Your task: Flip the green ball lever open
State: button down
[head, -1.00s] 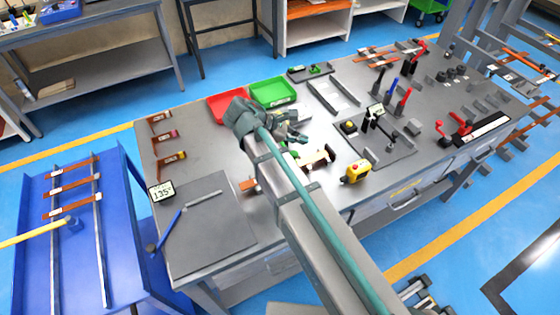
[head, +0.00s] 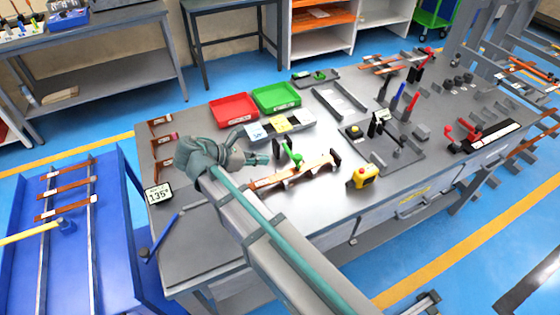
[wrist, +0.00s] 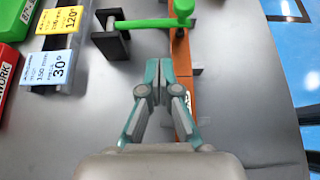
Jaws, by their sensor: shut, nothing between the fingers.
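The green ball lever (head: 289,151) stands on the bench by a copper bar (head: 315,170). In the wrist view the green lever (wrist: 150,23) runs across the top, its rounded green end (wrist: 183,8) over the copper bar (wrist: 180,60). My gripper (head: 266,159) is left of the lever in the head view. In the wrist view my gripper (wrist: 158,66) has its fingertips together, empty, below the lever in the picture and apart from it. The fingers overlap the bar's left edge in that view; their height above it is hard to tell.
A dark block (wrist: 110,42) stands left of the bar in the wrist view. Angle cards (head: 280,124), a red tray (head: 234,109) and a green tray (head: 276,97) lie behind. A yellow box with a red button (head: 364,177) stands to the right.

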jog(key=p+x, duration=0.2)
jog(key=x, duration=0.8)
